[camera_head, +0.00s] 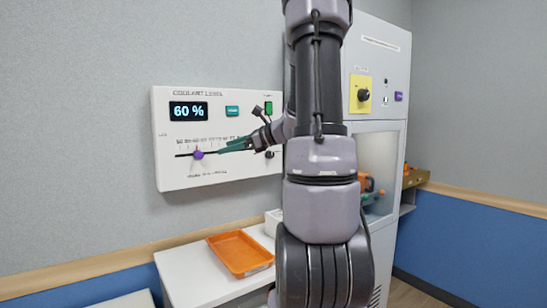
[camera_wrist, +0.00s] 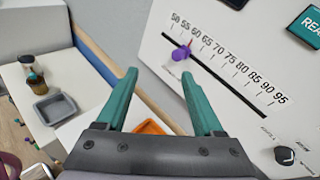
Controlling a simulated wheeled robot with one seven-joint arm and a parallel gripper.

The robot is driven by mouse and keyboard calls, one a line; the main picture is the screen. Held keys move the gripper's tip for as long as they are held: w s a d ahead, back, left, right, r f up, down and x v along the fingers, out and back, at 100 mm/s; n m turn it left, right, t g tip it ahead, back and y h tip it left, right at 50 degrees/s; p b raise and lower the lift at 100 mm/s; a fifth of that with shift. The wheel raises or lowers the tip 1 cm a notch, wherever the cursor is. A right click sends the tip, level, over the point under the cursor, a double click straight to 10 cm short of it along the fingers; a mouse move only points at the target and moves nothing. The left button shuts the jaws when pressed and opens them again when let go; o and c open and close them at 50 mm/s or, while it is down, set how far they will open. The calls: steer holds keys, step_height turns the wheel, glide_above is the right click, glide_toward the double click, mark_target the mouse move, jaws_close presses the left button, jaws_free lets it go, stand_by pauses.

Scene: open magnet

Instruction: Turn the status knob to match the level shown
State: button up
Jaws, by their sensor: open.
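A white panel (camera_head: 172,176) on the wall has a display (camera_head: 188,111) that reads 60 %. A purple slider knob (camera_head: 198,154) sits on the panel's slot, towards its left end. In the wrist view this purple knob (camera_wrist: 181,52) has a red pointer near the 60 mark. A black knob (camera_head: 364,95) sits on a yellow plate on the cabinet; its label is too small to read. My gripper (camera_head: 222,147) has teal fingers and is open and empty in front of the panel, just right of the purple knob. In the wrist view, the knob shows beyond the open fingers (camera_wrist: 160,85).
Another black knob (camera_wrist: 285,156) is at the panel's lower right. A green switch (camera_head: 268,107) and a teal button (camera_head: 232,111) are above the slot. An orange tray (camera_head: 240,253) lies on the white table below. The cabinet (camera_head: 380,45) stands right, partly behind my arm.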

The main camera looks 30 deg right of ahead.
steer(key=w+d+f+m+t+h, duration=0.2)
steer(key=d+m, duration=0.2)
steer(key=d, duration=0.3)
steer(key=w+d+f+m+t+h, duration=0.1)
steer(key=w+d+f+m+t, duration=0.15)
steer(key=d, duration=0.35)
steer(key=m+t+h, duration=0.2)
steer(key=m+h, duration=0.4)
steer(key=m, duration=0.2)
glide_toward(272, 155)
steer(key=shift+n, duration=0.25)
steer(key=w, duration=0.8)
steer(key=shift+r, duration=0.1)
steer(key=shift+c, duration=0.3)
jaws_close()
